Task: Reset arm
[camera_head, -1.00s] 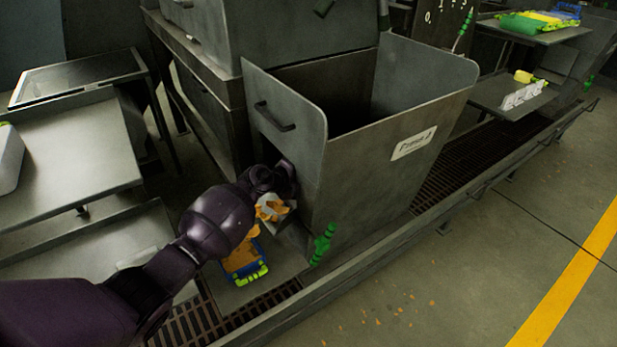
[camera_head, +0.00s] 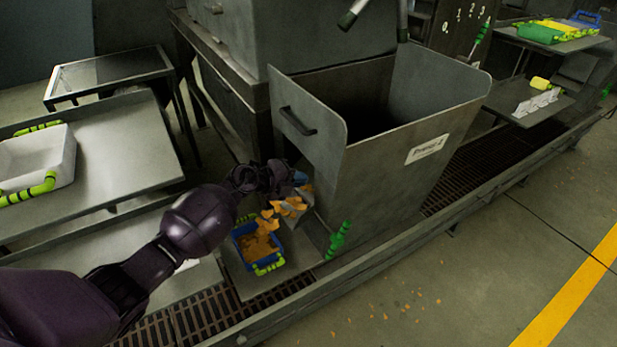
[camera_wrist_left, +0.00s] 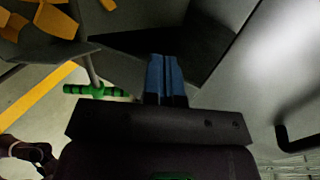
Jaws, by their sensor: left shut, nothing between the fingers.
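My left arm comes in from the left. Its gripper (camera_head: 300,179) is beside the lower left side of the grey metal hopper, just above a spout holding orange pieces (camera_head: 288,206). In the left wrist view, the blue fingers (camera_wrist_left: 165,80) are together with nothing between them, in front of a dark opening in grey metal. The green handle (camera_head: 338,240) by the spout is apart from the fingers; it also shows in the left wrist view (camera_wrist_left: 95,91).
A blue tray (camera_head: 240,231) with green handles holds orange pieces below the spout. The hopper (camera_head: 400,185) stands to the right. A white crate (camera_head: 67,160) lies on the left table (camera_head: 125,150). Orange bits litter the floor at right, which is otherwise largely clear.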

